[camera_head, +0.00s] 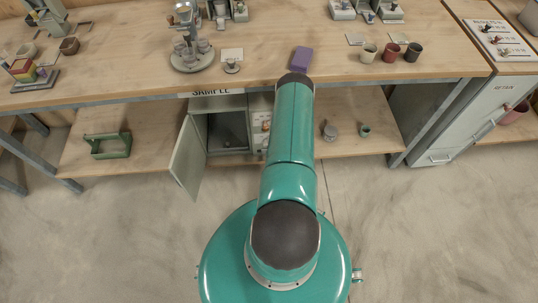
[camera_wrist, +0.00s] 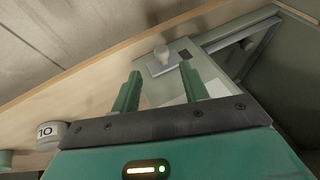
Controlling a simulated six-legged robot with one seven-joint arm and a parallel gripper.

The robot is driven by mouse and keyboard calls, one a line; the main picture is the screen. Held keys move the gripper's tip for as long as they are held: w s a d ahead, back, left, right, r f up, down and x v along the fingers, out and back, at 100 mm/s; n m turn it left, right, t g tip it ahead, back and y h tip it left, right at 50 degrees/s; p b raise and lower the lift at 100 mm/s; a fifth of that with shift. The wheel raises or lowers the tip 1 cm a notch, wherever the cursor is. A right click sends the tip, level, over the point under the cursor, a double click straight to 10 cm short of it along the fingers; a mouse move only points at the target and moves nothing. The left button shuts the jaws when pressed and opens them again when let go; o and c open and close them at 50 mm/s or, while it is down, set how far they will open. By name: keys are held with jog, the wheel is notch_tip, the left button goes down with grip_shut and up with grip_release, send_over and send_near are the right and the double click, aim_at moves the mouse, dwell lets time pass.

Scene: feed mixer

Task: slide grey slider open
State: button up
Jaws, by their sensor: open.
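In the wrist view my gripper (camera_wrist: 161,68) is open, its two green fingers apart and pointing at the front of a pale grey cabinet. A grey block with a pale rounded knob (camera_wrist: 161,56) sits on that front between and beyond the fingertips; it looks like the grey slider. Nothing shows gripped, and whether the fingers touch the front I cannot tell. In the head view the cabinet (camera_head: 228,103) stands on the lower shelf under the SAMPLE sign, its left door (camera_head: 188,158) swung open. My teal arm hides part of its right side and my gripper there.
A grey weight marked 10 (camera_wrist: 50,133) is at left in the wrist view. The lower shelf also bears a green tray (camera_head: 108,145) and a small green cup (camera_head: 365,130). The workbench top (camera_head: 130,60) overhangs this space. Floor in front is clear.

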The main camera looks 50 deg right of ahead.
jog(key=x, duration=0.6)
jog(key=shift+w+f, duration=0.3)
grip_shut()
